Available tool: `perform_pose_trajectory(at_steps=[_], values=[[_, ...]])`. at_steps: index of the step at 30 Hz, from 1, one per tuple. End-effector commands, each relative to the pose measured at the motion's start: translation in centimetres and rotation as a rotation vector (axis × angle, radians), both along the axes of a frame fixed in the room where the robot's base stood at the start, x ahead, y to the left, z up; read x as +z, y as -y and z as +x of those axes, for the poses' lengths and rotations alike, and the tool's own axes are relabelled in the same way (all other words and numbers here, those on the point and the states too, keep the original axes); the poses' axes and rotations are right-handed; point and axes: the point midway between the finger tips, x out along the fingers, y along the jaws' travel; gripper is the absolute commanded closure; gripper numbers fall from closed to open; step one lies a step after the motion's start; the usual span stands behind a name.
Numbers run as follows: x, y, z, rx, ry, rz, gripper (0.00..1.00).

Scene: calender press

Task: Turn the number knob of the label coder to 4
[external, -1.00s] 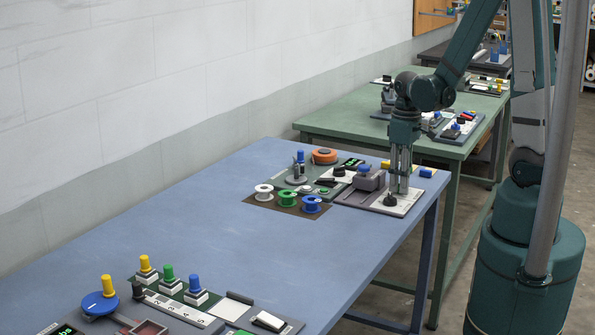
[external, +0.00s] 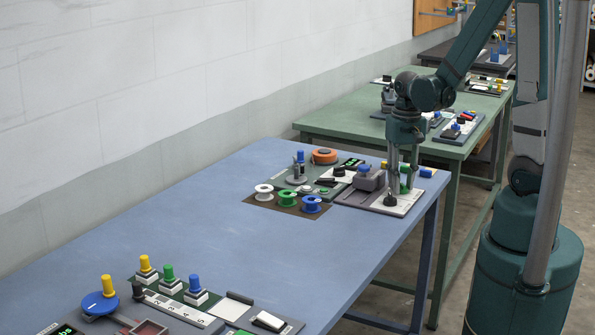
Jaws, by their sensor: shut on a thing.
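The label coder (external: 372,194) sits at the far right corner of the blue table, with a grey block and a white dial face. Its number knob (external: 390,200) is a small black knob on the white face near the front. My gripper (external: 393,190) points straight down over the coder, its fingers at the knob and shut on it. The fingers partly hide the knob and dial. The digits and the pointer are too small to read.
White, green and blue spools (external: 287,199) stand left of the coder. A grey-green station with an orange roll (external: 324,157) is behind them. More knobs and posts (external: 168,275) are at the near left. The middle of the blue table is clear.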

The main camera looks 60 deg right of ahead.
Motion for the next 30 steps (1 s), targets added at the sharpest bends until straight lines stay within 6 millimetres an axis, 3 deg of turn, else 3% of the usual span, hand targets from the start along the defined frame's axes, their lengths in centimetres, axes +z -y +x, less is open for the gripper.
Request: perform_pose_trajectory(at_steps=[12, 27, 28, 30], values=[[-0.01, -0.06, 0.06, -0.224, 0.001, 0.001, 0.88], [0.02, -0.05, 0.08, -0.25, 0.001, 0.001, 0.88], [0.02, -0.05, 0.08, -0.25, 0.001, 0.001, 0.75], [0.02, -0.03, 0.08, -0.25, 0.001, 0.001, 0.66]])
